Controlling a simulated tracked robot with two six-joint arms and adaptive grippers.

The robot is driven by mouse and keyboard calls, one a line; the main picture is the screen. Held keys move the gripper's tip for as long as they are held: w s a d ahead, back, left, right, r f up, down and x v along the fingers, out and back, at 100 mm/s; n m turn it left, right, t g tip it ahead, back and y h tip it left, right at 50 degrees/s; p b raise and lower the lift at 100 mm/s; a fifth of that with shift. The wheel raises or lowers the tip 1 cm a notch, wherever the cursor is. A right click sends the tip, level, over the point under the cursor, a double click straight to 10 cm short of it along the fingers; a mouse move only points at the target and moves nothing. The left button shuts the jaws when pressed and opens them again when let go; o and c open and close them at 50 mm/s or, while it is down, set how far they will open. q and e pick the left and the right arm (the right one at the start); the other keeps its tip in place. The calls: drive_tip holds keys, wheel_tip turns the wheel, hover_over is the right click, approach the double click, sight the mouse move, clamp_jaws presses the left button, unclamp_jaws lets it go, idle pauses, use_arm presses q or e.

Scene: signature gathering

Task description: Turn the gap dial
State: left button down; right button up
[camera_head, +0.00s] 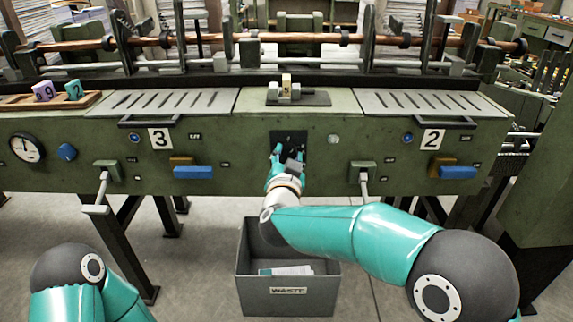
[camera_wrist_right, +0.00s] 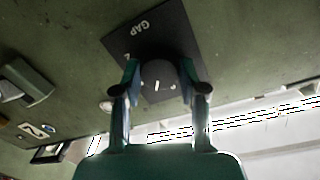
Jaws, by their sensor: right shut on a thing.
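The gap dial (camera_wrist_right: 159,82) is a dark round knob with a white mark, on a black plate (camera_wrist_right: 147,27) lettered GAP, in the right wrist view. In the head view the black plate (camera_head: 291,136) sits mid-panel on the green machine, and my gripper hides most of the dial. My right gripper (camera_wrist_right: 160,90) is shut on the dial, one finger on each side; in the head view it shows at the panel (camera_head: 287,158). My left arm shows at the lower left of the head view, but its gripper is out of view.
A grey waste bin (camera_head: 287,293) with paper inside stands on the floor below my right arm. Levers (camera_head: 102,190) and (camera_head: 364,183) and blue paddles (camera_head: 193,172) jut from the panel on both sides. A gauge (camera_head: 27,148) and a blue knob (camera_head: 67,152) are at far left.

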drive_tip(key=m+b, duration=0.4)
drive_tip(key=m, duration=0.2)
drive_tip(key=shift+d+f, duration=0.1)
drive_tip(key=shift+f, duration=0.05)
drive_tip(key=m+y+b, duration=0.1)
drive_tip(key=m+b, duration=0.3)
drive_tip(key=m, duration=0.2)
drive_tip(key=shift+d, duration=0.15)
drive_tip(key=shift+g, duration=0.3)
drive_tip(key=o, duration=1.1)
drive_tip(key=shift+o, duration=0.2)
drive_tip(key=shift+s, duration=0.1)
